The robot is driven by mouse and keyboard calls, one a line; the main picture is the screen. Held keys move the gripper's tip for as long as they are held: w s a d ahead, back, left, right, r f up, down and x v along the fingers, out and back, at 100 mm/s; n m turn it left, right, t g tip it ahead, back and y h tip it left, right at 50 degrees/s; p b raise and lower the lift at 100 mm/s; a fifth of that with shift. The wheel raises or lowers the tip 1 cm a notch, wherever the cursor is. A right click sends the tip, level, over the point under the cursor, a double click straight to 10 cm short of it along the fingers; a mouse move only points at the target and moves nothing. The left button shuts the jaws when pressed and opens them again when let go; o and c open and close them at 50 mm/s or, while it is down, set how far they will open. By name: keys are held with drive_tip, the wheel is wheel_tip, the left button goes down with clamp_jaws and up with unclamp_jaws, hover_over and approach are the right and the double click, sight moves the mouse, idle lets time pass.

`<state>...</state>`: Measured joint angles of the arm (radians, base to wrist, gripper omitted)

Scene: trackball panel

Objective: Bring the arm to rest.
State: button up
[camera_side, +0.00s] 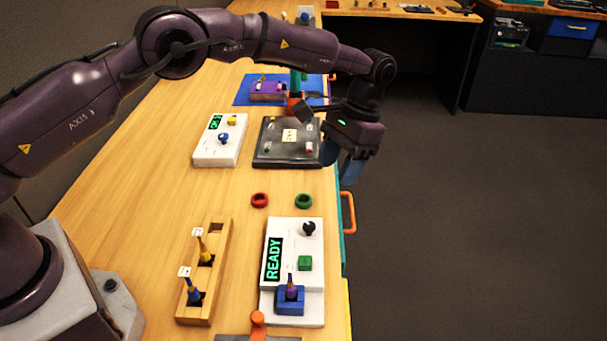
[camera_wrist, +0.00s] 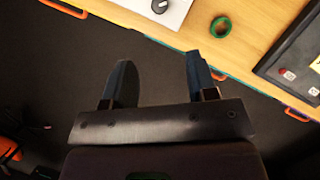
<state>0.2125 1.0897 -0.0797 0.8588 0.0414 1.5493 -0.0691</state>
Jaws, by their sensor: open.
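My gripper (camera_side: 340,160) hangs just past the right edge of the wooden bench (camera_side: 160,150), beside the dark panel (camera_side: 262,158). In the wrist view my gripper (camera_wrist: 158,82) shows two blue fingers set well apart with nothing between them. Below them is dark floor. The gripper touches nothing that I can see.
A white panel reading READY (camera_side: 312,240) stands at the front. A wooden rack (camera_side: 222,250), a red ring (camera_side: 260,200), a green ring (camera_side: 304,201) and a white box with a blue knob (camera_side: 205,150) are on the bench. Open floor (camera_side: 470,220) lies right.

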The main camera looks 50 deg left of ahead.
drive_tip(key=s+a+r+t, duration=0.3)
drive_tip(key=s+r, duration=0.3)
drive_tip(key=s, duration=0.4)
drive_tip(key=s+a+r+n+t, duration=0.1)
drive_tip(key=s+a+r+t, duration=0.2)
drive_tip(key=s, duration=0.6)
drive_tip(key=s+a+r+n+t, duration=0.1)
drive_tip(key=s+a+r+t, duration=0.2)
drive_tip(key=s+a+r, duration=0.3)
drive_tip(key=s+r, duration=0.4)
drive_tip(key=shift+s+a+t+h, duration=0.3)
drive_tip(key=shift+a, duration=0.1)
